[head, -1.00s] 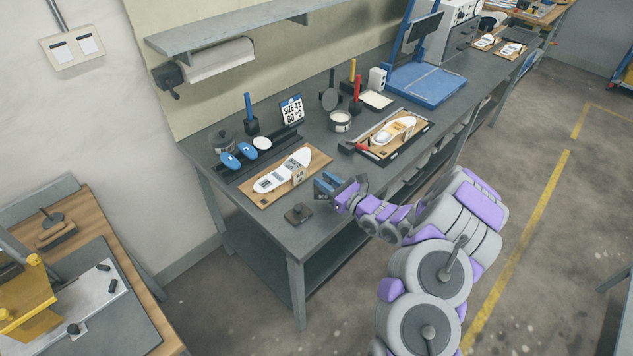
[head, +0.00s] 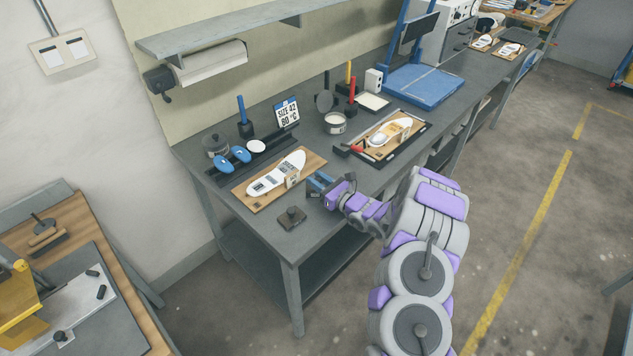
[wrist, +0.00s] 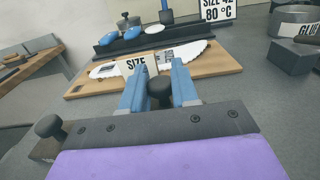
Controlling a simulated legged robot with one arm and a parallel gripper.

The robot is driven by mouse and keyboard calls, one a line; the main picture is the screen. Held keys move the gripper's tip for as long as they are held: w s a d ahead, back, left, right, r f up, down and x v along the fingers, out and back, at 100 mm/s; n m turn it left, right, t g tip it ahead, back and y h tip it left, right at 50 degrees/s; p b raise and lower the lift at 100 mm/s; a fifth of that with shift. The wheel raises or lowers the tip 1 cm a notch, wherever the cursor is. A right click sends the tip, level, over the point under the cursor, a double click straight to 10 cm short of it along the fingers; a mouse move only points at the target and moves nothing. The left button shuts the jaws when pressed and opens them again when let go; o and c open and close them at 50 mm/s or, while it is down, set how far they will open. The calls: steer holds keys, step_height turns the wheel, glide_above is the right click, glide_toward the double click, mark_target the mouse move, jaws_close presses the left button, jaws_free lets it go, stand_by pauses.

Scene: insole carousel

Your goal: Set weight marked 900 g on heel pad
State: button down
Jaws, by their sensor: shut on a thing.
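My gripper (head: 317,184) is at the right edge of the wooden board, above the bench. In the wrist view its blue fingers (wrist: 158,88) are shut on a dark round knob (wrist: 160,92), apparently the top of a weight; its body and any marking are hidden. A white insole (head: 277,173) lies on the wooden board (head: 250,201), beyond the fingers in the wrist view. A small card reading "SIZE" (wrist: 138,69) stands by it. I cannot single out the heel pad. A second dark block with a knob (head: 291,217) sits on the bench, left of the gripper in the wrist view (wrist: 48,128).
A black rack (head: 240,163) with blue pads is behind the board, beside a sign reading "SIZE 42 80 °C" (head: 287,113). A second board with an insole (head: 390,134) and a glue pot (head: 334,123) stand farther right. Bare bench lies around the dark block.

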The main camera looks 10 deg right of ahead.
steer(key=shift+a, duration=0.1)
steer(key=c, duration=1.2)
jaws_free()
steer(key=shift+a, duration=0.25)
steer(key=shift+o, duration=1.4)
steer(key=shift+a, duration=0.4)
steer(key=shift+o, duration=0.3)
steer(key=shift+d, duration=0.1)
